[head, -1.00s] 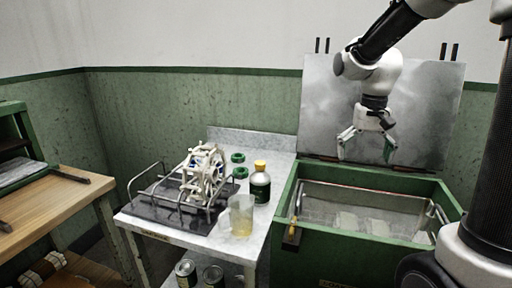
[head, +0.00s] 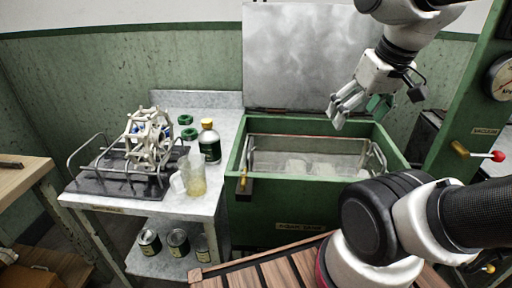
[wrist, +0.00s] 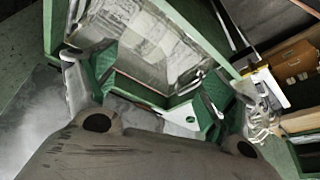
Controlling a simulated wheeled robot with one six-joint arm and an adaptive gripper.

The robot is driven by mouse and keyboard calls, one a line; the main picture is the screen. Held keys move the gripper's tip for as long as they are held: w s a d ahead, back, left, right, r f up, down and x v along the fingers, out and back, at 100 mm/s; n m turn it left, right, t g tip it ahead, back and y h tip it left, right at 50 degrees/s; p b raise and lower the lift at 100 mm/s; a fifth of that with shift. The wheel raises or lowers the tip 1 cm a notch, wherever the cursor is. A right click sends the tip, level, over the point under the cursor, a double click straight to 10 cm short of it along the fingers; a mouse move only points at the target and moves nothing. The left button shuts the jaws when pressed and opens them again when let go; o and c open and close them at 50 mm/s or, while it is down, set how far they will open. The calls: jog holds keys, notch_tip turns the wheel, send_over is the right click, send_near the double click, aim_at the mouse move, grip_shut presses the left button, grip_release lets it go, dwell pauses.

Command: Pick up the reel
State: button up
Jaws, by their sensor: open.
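The reel (head: 150,135), a pale open frame with several bars, sits on a dark tray with bent metal rails (head: 112,182) on the steel side table, left of the green basin. In the wrist view what looks like the reel (wrist: 262,112) shows at the right, partly behind a finger. My gripper (head: 358,110) is open and empty, high above the basin, well to the right of the reel and apart from it. Its green-padded fingers (wrist: 152,92) are spread in the wrist view.
The green basin (head: 285,207) has its lid (head: 300,60) raised behind it. A dark bottle (head: 210,145) and a clear jug (head: 196,182) stand near the reel. Cans (head: 178,242) sit on the shelf below. A wooden slatted surface (head: 262,276) lies in front of the basin.

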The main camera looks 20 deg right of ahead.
jog(key=w+f+g, duration=0.4)
jog(key=f, duration=0.3)
jog(key=m+g, duration=0.2)
jog(key=m, duration=0.1)
send_over(297, 166)
jog(key=s, duration=0.4)
jog(key=f, duration=1.4)
jog(key=shift+s+d+f, duration=0.1)
jog(key=shift+d+f, duration=0.15)
jog(key=shift+m+t, duration=0.7)
jog(key=shift+t, duration=0.2)
jog(key=w, duration=0.4)
jog(key=shift+f, duration=0.1)
jog(key=f, duration=0.7)
jog(key=shift+w+a+f, duration=0.15)
jog(key=shift+a+f, duration=0.05)
jog(key=shift+f, duration=0.1)
jog(key=c, duration=1.2)
